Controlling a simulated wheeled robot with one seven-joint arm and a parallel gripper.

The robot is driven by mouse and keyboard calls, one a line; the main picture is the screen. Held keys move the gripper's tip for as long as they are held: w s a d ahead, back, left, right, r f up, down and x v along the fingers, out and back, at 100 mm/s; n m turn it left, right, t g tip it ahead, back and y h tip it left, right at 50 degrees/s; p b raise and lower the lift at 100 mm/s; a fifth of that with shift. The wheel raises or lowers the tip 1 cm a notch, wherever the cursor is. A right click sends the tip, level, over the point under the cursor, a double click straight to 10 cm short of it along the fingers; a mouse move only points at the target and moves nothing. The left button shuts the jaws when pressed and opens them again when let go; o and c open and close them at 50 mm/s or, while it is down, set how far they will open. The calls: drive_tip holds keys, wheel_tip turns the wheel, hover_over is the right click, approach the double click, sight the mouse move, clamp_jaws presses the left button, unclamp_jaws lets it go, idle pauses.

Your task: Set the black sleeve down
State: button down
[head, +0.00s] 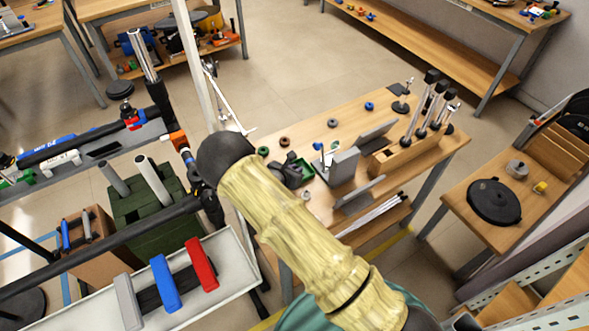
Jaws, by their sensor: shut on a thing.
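My arm's yellow-patterned link crosses the middle of the head view and ends in a black rounded joint at the upper left. My gripper (291,174) shows as a small dark shape just right of that link, low over the worktable (300,124). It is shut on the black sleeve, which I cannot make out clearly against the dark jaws. A small green tray (306,172) lies right at the gripper, partly covered by it. I cannot tell whether the sleeve touches the tray or the tabletop.
Several small rings lie about, including a dark one (283,141) and a blue one (369,105). A grey upright block (344,165) and a wooden rack (408,152) of tools stand to the right. Left is a white bin (213,285) with coloured handles.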

drive_tip(key=shift+f, duration=0.2)
drive_tip(key=c, duration=1.4)
unclamp_jaws()
drive_tip(key=shift+r, duration=0.2)
drive_tip(key=shift+a+r, duration=0.1)
drive_tip(key=b+v, duration=0.1)
drive_tip(key=v, duration=0.6)
drive_tip(key=shift+s, duration=0.2)
